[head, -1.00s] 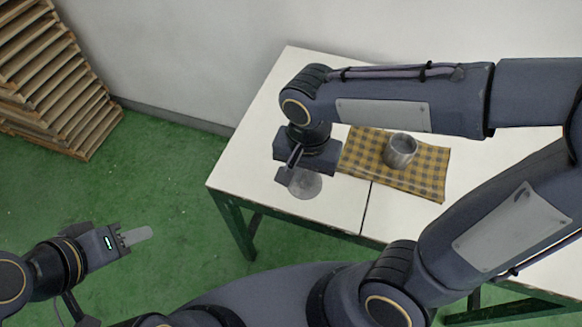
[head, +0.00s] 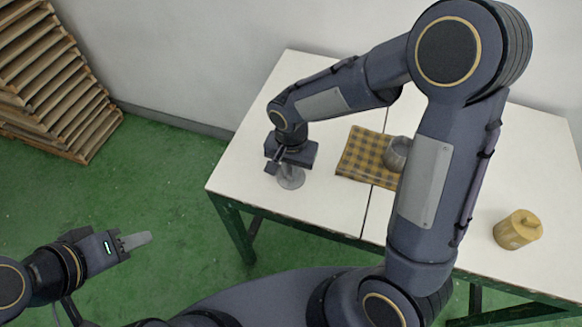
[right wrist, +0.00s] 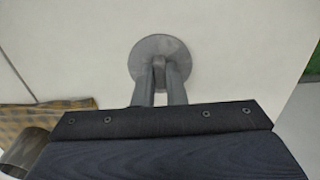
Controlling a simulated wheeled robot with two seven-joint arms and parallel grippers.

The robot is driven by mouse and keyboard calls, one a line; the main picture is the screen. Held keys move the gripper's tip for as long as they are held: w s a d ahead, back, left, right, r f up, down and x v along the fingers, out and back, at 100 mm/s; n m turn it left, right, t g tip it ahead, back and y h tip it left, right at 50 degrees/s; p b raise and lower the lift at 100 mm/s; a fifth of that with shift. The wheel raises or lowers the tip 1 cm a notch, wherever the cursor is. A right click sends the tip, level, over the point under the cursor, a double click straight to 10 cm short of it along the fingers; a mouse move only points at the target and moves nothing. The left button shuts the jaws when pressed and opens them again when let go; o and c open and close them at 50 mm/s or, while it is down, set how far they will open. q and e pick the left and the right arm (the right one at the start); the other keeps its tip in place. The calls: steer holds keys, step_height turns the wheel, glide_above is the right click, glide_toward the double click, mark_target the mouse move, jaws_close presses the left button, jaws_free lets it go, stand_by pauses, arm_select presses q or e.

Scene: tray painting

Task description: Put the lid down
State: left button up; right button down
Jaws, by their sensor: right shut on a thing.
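The lid (head: 292,182) is a round grey disc at the left part of the white table. My right gripper (head: 277,163) is above it and shut on its knob. In the right wrist view the two fingers (right wrist: 160,78) hold the knob from both sides, with the lid (right wrist: 147,50) flat against the white tabletop behind. I cannot tell whether the lid touches the table or hangs just above it. My left gripper (head: 136,241) is off the table at the lower left, over the green floor; its finger gap does not show clearly.
A grey metal cup (head: 396,154) stands on a yellow checked cloth (head: 357,155), partly behind my right arm. A yellow pot with a knobbed lid (head: 517,232) stands at the right. The white table (head: 250,150) is bare around the lid. Wooden pallets (head: 50,90) are stacked at upper left.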

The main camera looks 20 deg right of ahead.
steer(key=shift+f, duration=0.2)
steer(key=c, duration=1.5)
jaws_free()
steer(key=shift+r, duration=0.15)
